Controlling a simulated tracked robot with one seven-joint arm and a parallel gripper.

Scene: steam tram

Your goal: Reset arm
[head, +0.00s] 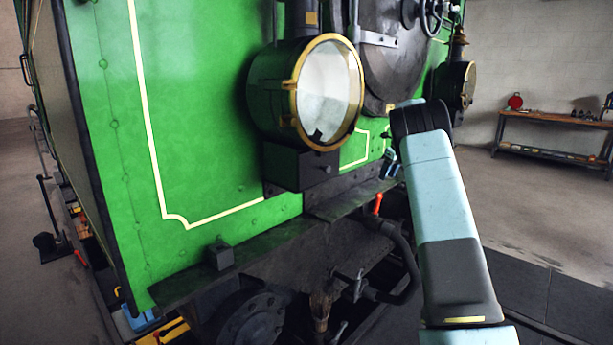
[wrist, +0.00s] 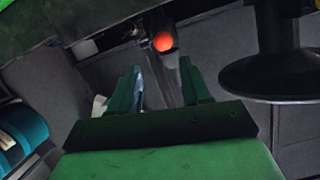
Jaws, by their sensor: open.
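My gripper (wrist: 161,72) shows in the wrist view with its two green fingers apart and nothing visible held between them. An orange-red knob or handle end (wrist: 163,41) on a dark bar lies beyond the fingertips, and I see no contact with it. In the head view a red-orange handle (head: 378,203) stands at the tram's front beam; I cannot tell for sure that it is the same thing. My pale blue arm (head: 445,205) reaches up at the right and bends at a dark joint near the tram's front. The fingers cannot be made out in the head view.
The green steam tram (head: 215,110) fills the left and middle, with a brass-rimmed lamp (head: 328,90) projecting close to my arm. A dark round disc (wrist: 270,75) is right of my fingers. A workbench (head: 560,122) stands at the back right. The floor before it is open.

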